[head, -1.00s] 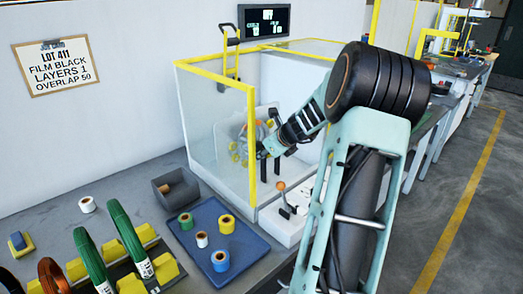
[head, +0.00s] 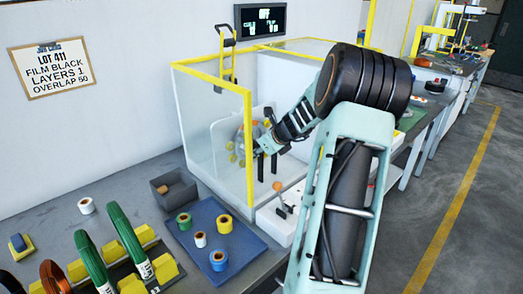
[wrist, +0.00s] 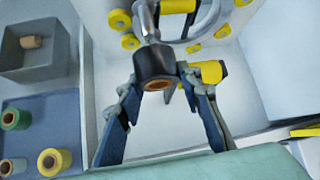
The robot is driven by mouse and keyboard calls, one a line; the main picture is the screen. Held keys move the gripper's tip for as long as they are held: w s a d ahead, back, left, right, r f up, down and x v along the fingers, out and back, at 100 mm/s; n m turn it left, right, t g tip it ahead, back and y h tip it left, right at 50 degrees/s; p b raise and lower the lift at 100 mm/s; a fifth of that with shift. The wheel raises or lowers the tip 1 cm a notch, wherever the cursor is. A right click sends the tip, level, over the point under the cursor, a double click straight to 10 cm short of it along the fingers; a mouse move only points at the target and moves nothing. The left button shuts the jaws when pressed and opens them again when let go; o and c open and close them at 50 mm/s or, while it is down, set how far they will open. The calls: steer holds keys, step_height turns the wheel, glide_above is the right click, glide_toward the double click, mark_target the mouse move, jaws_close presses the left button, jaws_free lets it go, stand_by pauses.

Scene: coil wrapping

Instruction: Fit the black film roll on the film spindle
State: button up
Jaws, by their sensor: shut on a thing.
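My gripper (wrist: 158,80) has its two fingers on either side of the black film roll (wrist: 152,65) in the wrist view. The roll's brown core end faces the camera. A metal rod (wrist: 147,22), which looks like the film spindle, lines up with the roll's far end. I cannot tell how far the rod is inside the core. In the head view my gripper (head: 262,148) is inside the clear-walled machine, by its ring with yellow rollers. The roll is too small and covered to make out there.
Yellow-edged clear guard panels (head: 215,130) stand left of my arm. A lever with an orange knob (head: 278,187) is in front. A blue tray (head: 240,235) with several coloured rolls and a grey bin (head: 172,205) lie to the left. Green coils stand at the lower left.

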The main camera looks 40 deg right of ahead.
steer(key=w+p, duration=0.4)
steer(key=w, duration=0.2)
steer(key=shift+a, duration=0.25)
stand_by(0.8)
steer(key=shift+w, duration=0.15)
steer(key=o, duration=1.3)
steer(key=v, duration=1.2)
